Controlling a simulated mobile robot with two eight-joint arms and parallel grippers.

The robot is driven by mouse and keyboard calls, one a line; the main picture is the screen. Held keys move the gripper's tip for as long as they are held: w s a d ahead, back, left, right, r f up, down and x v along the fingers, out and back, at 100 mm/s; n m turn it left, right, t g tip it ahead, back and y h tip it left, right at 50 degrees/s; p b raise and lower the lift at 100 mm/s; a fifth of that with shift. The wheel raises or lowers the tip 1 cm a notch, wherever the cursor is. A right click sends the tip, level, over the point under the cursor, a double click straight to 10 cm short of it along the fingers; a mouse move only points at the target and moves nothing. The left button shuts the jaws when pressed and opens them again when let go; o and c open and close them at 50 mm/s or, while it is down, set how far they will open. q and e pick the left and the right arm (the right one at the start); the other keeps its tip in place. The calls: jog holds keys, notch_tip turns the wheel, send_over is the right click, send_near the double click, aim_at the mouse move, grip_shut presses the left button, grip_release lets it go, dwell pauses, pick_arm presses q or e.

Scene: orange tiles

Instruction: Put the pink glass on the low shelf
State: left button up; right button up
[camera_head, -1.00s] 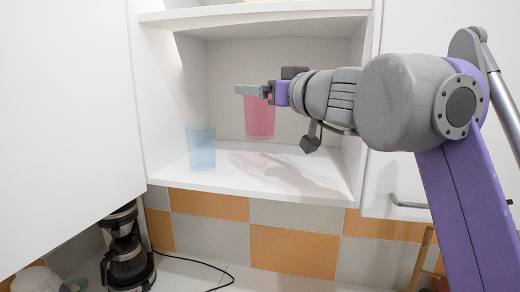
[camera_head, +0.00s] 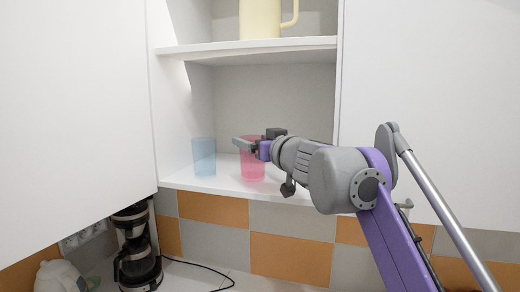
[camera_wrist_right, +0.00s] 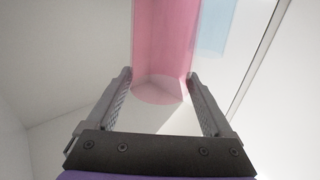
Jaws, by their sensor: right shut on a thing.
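The pink glass (camera_head: 252,170) is upright inside the open cupboard, above the middle of the low shelf board (camera_head: 215,183). Its base is at or very near the board; I cannot tell whether it touches. My right gripper (camera_head: 247,147) is shut on the glass near its upper part, reaching in from the right. In the right wrist view the pink glass (camera_wrist_right: 160,50) is between the two fingers (camera_wrist_right: 160,95). My left gripper is not in view.
A blue glass (camera_head: 204,157) stands on the low shelf left of the pink one. A yellow jug (camera_head: 260,18) stands on the upper shelf (camera_head: 250,48). White cupboard doors flank the opening. A coffee maker (camera_head: 135,248) is on the counter below left.

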jog(key=shift+s+d+f, duration=0.3)
jog(key=shift+s+f, duration=0.15)
jog(key=shift+f, duration=0.1)
jog(key=shift+w+a+f, duration=0.15)
jog(key=shift+w+a, duration=0.25)
jog(key=shift+w, duration=0.15)
jog(key=o, duration=1.2)
jog(key=shift+w, duration=0.1)
jog(key=shift+o, duration=0.8)
jog(key=shift+d, duration=0.1)
jog(key=shift+s, duration=0.3)
